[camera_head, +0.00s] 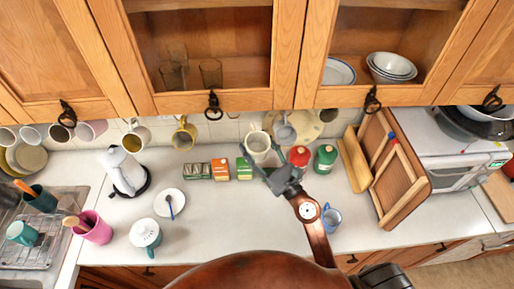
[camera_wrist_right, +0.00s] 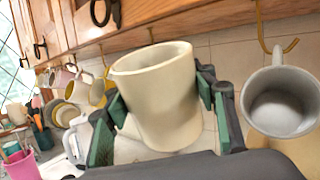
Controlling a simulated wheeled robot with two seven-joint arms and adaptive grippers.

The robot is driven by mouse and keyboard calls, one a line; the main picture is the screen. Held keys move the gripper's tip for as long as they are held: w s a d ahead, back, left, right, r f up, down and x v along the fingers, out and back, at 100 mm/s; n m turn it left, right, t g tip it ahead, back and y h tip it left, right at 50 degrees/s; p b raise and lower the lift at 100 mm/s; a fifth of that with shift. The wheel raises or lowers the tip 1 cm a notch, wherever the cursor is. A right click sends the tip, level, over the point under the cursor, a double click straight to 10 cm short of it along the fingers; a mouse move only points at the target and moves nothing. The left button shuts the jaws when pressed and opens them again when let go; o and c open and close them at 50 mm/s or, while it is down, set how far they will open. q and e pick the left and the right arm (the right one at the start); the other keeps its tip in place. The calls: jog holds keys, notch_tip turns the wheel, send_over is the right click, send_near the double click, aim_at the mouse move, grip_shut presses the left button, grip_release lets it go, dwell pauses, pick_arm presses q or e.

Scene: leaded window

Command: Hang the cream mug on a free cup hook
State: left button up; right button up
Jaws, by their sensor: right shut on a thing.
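My right gripper (camera_head: 268,161) is shut on the cream mug (camera_head: 257,142), holding it upright just below the cupboard's underside. In the right wrist view the mug (camera_wrist_right: 160,95) sits between the green-padded fingers; its handle is not visible. To the right, a grey mug (camera_wrist_right: 280,100) hangs from another hook (camera_wrist_right: 285,47), close to the gripper but apart from the cream mug. The left gripper is not in view.
Other mugs, including a yellow one (camera_head: 184,136), hang in a row to the left. Below stand several small boxes (camera_head: 220,169), a red canister (camera_head: 299,157) and a green canister (camera_head: 324,158). A blue mug (camera_head: 331,218) stands near my right arm. The front middle counter (camera_head: 230,225) is clear.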

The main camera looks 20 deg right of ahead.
jog(key=shift+w+d, duration=0.65)
jog(key=shift+w, duration=2.15)
jog(key=shift+w+a+f, duration=0.1)
jog(key=shift+w+a, duration=0.15)
jog(key=shift+a, duration=0.7)
jog(key=shift+w+a+f, duration=0.1)
jog(key=shift+w+a, duration=0.15)
jog(key=shift+a, duration=0.7)
jog(key=shift+w+a+f, duration=0.1)
jog(key=shift+w+a, duration=0.15)
jog(key=shift+a, duration=0.7)
jog(key=o, duration=1.5)
jog(key=shift+f, duration=0.1)
